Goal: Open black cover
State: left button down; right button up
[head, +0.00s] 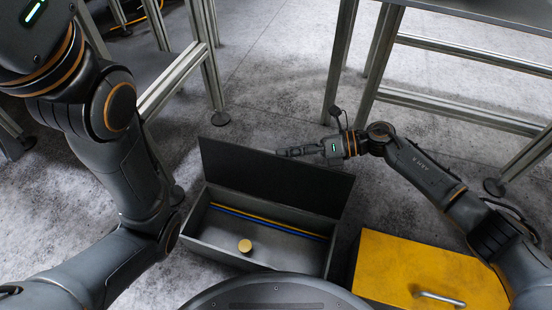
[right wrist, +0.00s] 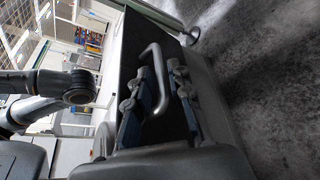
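The black cover (head: 270,178) stands raised, roughly upright, along the back edge of the dark box (head: 215,250). My right gripper (head: 283,152) is at the cover's top edge, pointing left, partly behind the cover. In the right wrist view, a curved metal handle (right wrist: 152,52) on the black cover (right wrist: 131,48) lies between my right gripper's blue-padded fingers (right wrist: 170,82). The fingers stand apart, with dark gaps beside the handle; firm contact is not clear. My left arm crosses the left side of the head view, but its gripper is not in view.
Inside the box are a round yellow piece (head: 245,246) and blue and yellow rods (head: 270,222). A yellow cover with a metal handle (head: 425,270) is at the right. Metal-framed tables (head: 470,55) stand behind. Grey floor behind the box is clear.

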jog(key=shift+b+x, duration=0.55)
jog(key=shift+x, duration=1.25)
grip_shut()
